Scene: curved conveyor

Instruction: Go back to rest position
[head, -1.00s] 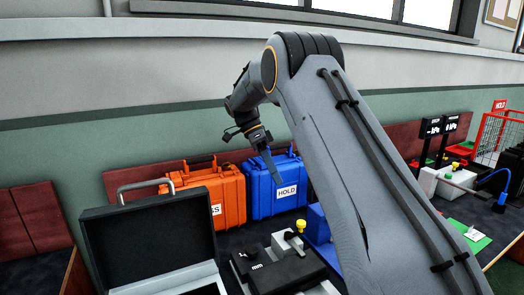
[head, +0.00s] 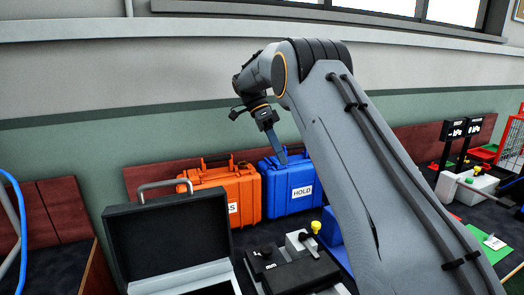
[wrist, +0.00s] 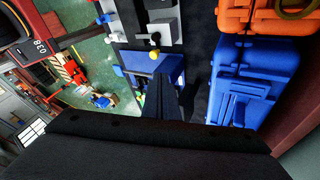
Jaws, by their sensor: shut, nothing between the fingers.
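My gripper (head: 280,152) hangs from my raised arm, fingers pointing down, in front of the blue case. Its fingers are together and hold nothing. In the wrist view the shut fingers (wrist: 166,98) show at the middle, above the dark surface and near a blue bin (wrist: 140,62). The gripper appears apart from everything around it.
A blue case (head: 290,184) marked HOLD and an orange case (head: 222,190) stand against the wall. An open black case (head: 160,240) is at front left. A grey and black device (head: 296,270) sits below my arm. Display posts (head: 460,130) stand at the right.

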